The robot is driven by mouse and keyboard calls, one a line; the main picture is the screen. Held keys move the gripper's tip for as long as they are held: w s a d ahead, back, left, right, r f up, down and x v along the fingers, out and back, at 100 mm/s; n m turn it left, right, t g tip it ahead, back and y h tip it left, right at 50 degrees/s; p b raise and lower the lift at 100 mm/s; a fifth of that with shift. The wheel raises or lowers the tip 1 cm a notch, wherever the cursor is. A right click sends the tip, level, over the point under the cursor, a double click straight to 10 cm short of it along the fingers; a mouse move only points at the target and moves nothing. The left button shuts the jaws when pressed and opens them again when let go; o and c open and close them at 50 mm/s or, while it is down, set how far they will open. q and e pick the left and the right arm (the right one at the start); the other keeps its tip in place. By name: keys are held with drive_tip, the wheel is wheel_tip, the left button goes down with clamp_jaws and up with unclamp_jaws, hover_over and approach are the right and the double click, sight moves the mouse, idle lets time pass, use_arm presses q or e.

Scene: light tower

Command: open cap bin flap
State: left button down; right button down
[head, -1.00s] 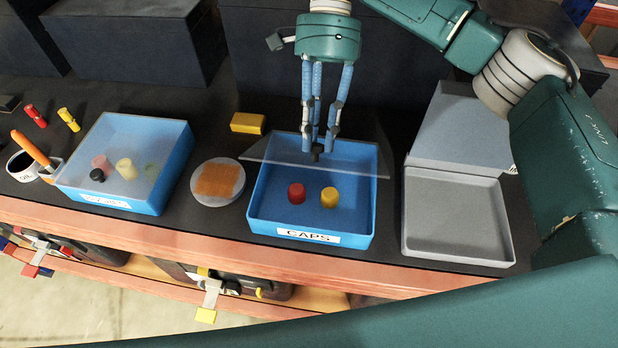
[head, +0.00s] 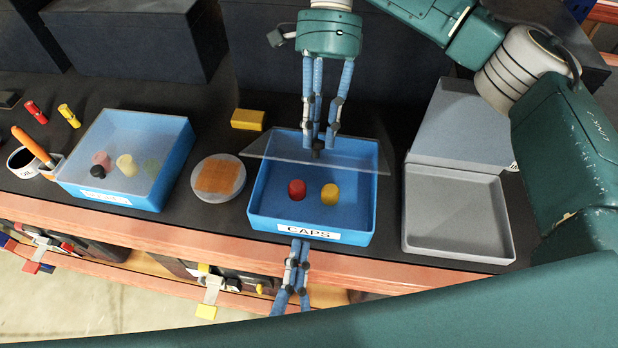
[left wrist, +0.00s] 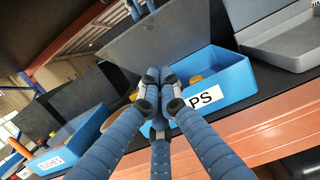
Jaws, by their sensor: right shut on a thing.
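The blue bin labelled CAPS (head: 257,205) stands near the table's front edge with a red cap (head: 297,189) and a yellow cap (head: 330,194) inside. Its translucent grey flap (head: 268,149) is raised at the back, leaving the front of the bin uncovered. My right gripper (head: 318,150) is shut on the flap from above. My left gripper (head: 299,246) is just in front of the bin's label, its fingers drawn together with nothing seen between them. The left wrist view shows the bin (left wrist: 232,76) and raised flap (left wrist: 165,38) beyond those fingers.
A second blue bin (head: 172,180) with a clear cover holds several pieces at left. A round white dish with an orange pad (head: 218,180), a yellow block (head: 248,120) and a grey open box (head: 458,215) stand nearby. Dark cases (head: 130,40) line the back.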

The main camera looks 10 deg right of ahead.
use_arm(q)
drive_tip(key=r+x, duration=0.3)
drive_tip(key=x, duration=0.9)
drive_tip(key=shift+w+r, duration=0.35)
drive_tip(key=shift+r, duration=0.35)
drive_tip(key=shift+r, duration=0.1)
use_arm(e)
drive_tip(key=shift+s, duration=0.1)
drive_tip(key=c, duration=1.6)
unclamp_jaws()
drive_tip(key=shift+f, duration=0.1)
use_arm(q)
drive_tip(key=shift+d, duration=0.1)
use_arm(e)
drive_tip(key=shift+o, duration=0.4)
